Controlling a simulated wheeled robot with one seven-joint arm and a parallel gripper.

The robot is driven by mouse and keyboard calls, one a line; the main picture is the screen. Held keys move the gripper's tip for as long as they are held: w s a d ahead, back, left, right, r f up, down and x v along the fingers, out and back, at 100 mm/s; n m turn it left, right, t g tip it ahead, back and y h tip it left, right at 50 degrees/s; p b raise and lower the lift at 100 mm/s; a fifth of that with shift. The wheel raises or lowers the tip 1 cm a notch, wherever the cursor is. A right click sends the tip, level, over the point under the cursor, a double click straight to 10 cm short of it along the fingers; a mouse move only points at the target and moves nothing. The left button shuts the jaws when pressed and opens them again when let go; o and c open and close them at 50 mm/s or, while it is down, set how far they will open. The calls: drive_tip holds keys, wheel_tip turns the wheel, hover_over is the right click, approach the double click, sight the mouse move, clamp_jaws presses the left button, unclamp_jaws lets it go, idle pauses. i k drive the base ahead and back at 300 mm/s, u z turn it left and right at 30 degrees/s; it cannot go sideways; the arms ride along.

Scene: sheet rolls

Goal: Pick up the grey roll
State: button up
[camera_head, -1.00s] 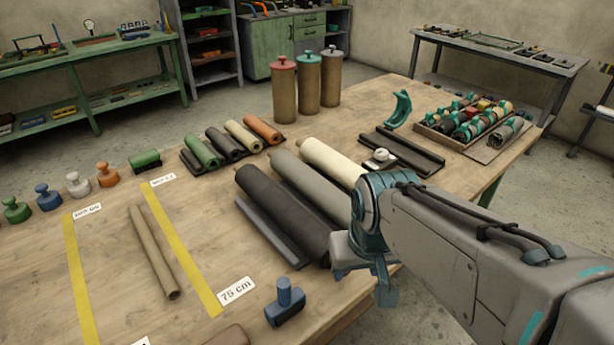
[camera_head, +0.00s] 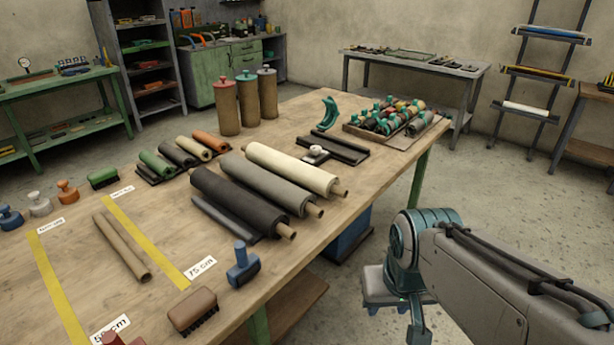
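The grey roll (camera_head: 268,184) lies on the wooden workbench (camera_head: 82,285), with a wooden core end showing at its near right end. It lies between a black roll (camera_head: 238,203) on its left and a cream roll (camera_head: 292,170) on its right, close to both. My gripper (camera_head: 396,318) hangs beyond the bench's near right edge, over the floor in the picture, apart from all the rolls. Its two teal fingertips appear spread, with nothing between them.
A blue-handled tool (camera_head: 243,265) and a brown brush (camera_head: 193,310) stand near the front edge. A black tray (camera_head: 340,147) with a white knob lies right of the rolls. A crate (camera_head: 360,133) of small rolls is farther back. Floor right of the bench is clear.

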sight(301, 202)
drive_tip(key=z, duration=0.7)
drive_tip(key=k, duration=1)
drive_tip(key=z, duration=0.65)
drive_tip(key=i, duration=1.05)
drive_tip(key=u, duration=0.55)
drive_tip(key=i, duration=1.25)
drive_tip(key=u, duration=1.65)
drive_tip(key=i, duration=0.65)
drive_tip(key=u, duration=0.75)
